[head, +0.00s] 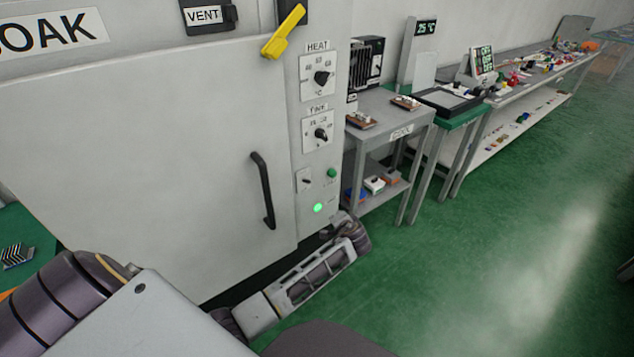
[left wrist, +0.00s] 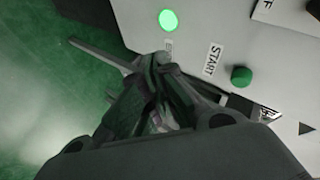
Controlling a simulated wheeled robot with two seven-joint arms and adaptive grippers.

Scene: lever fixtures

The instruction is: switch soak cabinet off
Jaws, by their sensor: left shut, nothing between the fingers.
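The soak cabinet (head: 150,130) is a large grey box with a SOAK label and a black door handle (head: 263,190). Its right-hand panel carries a HEAT dial (head: 321,78), a TIME dial (head: 320,134), a small dark switch (head: 306,181), a green button (head: 331,172) and a lit green lamp (head: 318,207). In the left wrist view, the lamp (left wrist: 168,20) and the green START button (left wrist: 241,77) show beyond my left gripper (left wrist: 163,62). That gripper is shut and empty, close to the panel's lower part; contact cannot be told. My right gripper is out of view.
A yellow lever (head: 283,31) sticks out at the cabinet's top, beside a VENT label. A grey cart (head: 385,105) with small boards stands right of the panel. A long bench (head: 530,80) with many parts runs behind it.

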